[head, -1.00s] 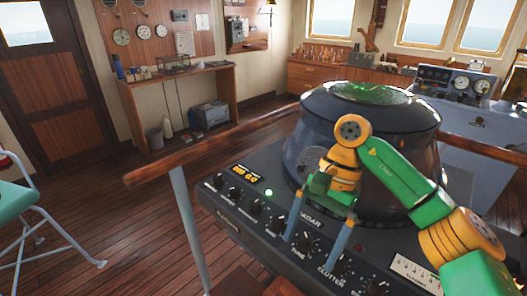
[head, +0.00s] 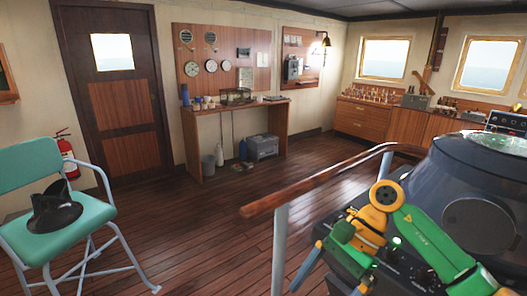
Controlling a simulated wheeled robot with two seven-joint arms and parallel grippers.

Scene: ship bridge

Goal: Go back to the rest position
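My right arm comes in from the right edge, green and yellow. Its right gripper (head: 325,289) points down at the bottom of the head view, with two blue fingers spread apart and nothing seen between them. The fingers are in front of the left part of the radar console, and the lower finger's end is close to the picture's bottom edge. The radar console (head: 478,205), a dark round drum on a dark base, stands behind the arm. My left gripper is not in view.
A wooden handrail (head: 312,183) on grey posts runs beside the console. A teal chair (head: 18,212) holding a black hat-like object (head: 55,212) stands at left. A wooden side table (head: 222,108) is against the back wall. The plank floor between is clear.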

